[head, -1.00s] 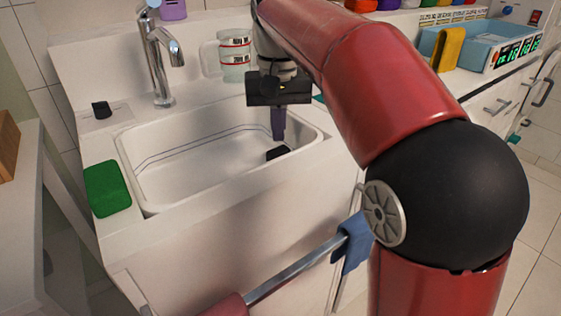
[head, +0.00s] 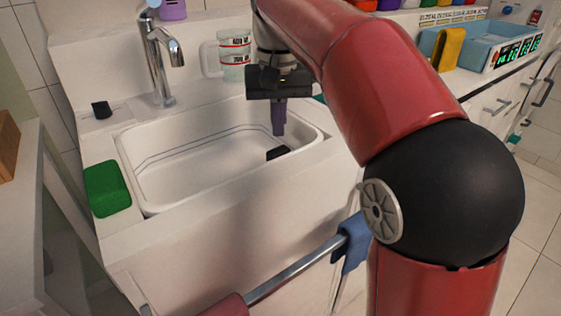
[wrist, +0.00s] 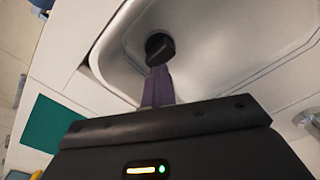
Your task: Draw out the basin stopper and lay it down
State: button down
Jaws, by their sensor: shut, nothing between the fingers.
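The black basin stopper (head: 278,153) sits low at the right end of the white sink basin (head: 165,193). In the wrist view the stopper (wrist: 160,47) shows as a dark round piece with a raised grip, just beyond my fingertips. My gripper (head: 279,132) points down over the right part of the basin, with its purple fingers together and empty. The fingertips appear slightly above the stopper and apart from it in the head view. In the wrist view my gripper (wrist: 158,72) overlaps the stopper's near edge, so the exact gap is hard to tell.
A green sponge (head: 107,188) lies at the left rim. A small black object (head: 102,109) sits on the back-left counter. A rail with a blue cloth (head: 352,243) runs along the front.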

jog(key=c, duration=2.2)
grip_release()
jog(key=c, duration=1.5)
grip_release()
jog(key=shift+o, duration=0.2)
jog(key=shift+r, duration=0.1)
notch_tip(320, 180, up, 8)
